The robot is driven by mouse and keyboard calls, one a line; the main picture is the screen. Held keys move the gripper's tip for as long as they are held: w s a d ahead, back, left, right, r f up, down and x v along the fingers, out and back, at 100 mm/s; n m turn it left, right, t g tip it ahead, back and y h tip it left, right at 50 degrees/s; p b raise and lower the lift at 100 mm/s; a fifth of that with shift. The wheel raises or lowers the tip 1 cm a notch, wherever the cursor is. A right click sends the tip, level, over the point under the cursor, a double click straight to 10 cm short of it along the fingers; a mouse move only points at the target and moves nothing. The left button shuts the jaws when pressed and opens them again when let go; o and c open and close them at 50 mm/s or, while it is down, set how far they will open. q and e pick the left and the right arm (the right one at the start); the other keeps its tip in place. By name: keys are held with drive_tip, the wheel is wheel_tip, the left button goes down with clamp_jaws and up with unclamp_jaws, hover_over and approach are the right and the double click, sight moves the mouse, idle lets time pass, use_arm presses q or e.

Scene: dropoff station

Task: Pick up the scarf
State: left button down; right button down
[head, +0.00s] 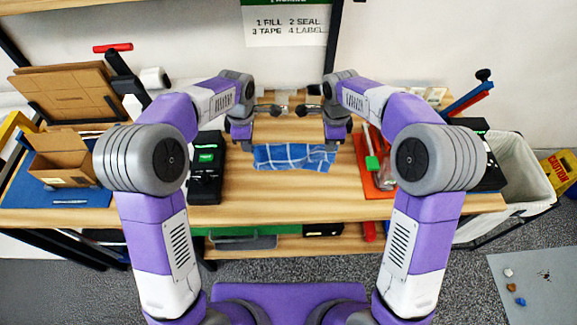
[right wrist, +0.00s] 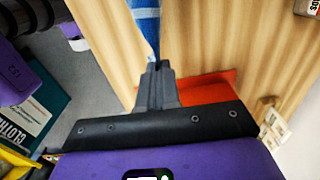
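A black device (head: 207,165) stands left of the scarf. An orange-red board (head: 372,178) with a green-handled tool lies to its right. An open cardboard box (head: 62,160) sits at far left. A white bin (head: 525,170) stands off the table's right end. The wood before the scarf is clear.

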drive_tip(key=shift+r, duration=0.35)
